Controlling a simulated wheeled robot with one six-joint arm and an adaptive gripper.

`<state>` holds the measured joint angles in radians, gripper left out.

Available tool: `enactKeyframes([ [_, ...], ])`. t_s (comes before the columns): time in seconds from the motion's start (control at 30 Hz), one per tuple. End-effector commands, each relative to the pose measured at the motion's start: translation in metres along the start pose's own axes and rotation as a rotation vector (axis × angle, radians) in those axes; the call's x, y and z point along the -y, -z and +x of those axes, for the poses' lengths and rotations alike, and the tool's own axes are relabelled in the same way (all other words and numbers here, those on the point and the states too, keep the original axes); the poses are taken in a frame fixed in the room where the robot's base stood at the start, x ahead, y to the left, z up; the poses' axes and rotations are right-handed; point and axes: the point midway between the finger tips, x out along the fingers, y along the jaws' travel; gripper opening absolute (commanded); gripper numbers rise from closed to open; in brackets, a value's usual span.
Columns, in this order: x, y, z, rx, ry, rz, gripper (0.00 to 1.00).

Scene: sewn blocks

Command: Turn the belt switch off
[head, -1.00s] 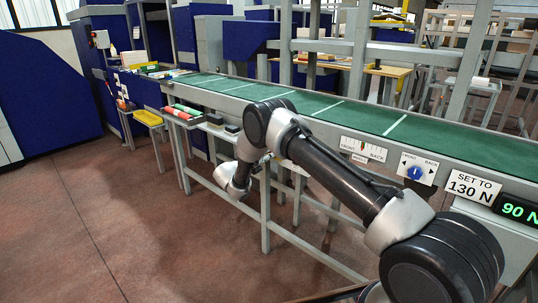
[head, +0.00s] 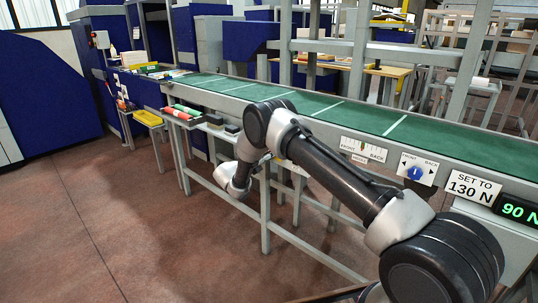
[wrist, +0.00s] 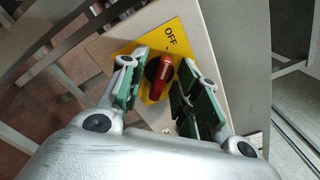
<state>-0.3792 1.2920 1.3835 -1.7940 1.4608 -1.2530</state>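The belt switch (wrist: 162,74) shows in the wrist view as a red handle on a dark round base, mounted on a yellow plate (wrist: 182,32) marked OFF. The handle is slanted, its upper end on the side of the OFF word; I cannot tell its exact setting. My gripper (wrist: 163,85) is open, with one green-padded finger left of the switch and the other right of it. Gaps show between the handle and the pads, and I see no clear grip. In the head view the switch and fingertips are hidden by my arm and the belt frame.
The green conveyor belt (head: 318,105) runs above my wrist, on grey legs. The floor at left is clear.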

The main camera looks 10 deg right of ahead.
Motion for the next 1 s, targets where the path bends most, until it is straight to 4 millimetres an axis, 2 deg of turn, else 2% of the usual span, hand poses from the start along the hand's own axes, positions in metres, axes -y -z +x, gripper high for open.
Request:
enactKeyframes([
  [0.17, -0.001, 0.000, -0.010, 0.001, -0.003, -0.001, 0.32],
  [0.27, -0.001, 0.000, -0.028, 0.002, -0.003, -0.002, 0.32],
  [0.5, -0.001, -0.001, -0.082, 0.002, -0.002, 0.000, 0.32],
  [0.63, -0.001, 0.000, -0.104, 0.001, -0.002, 0.000, 0.32],
  [0.8, 0.000, 0.000, -0.118, 0.000, 0.000, 0.000, 0.32],
  [1.0, 0.000, 0.000, -0.120, -0.001, 0.001, 0.000, 0.32],
])
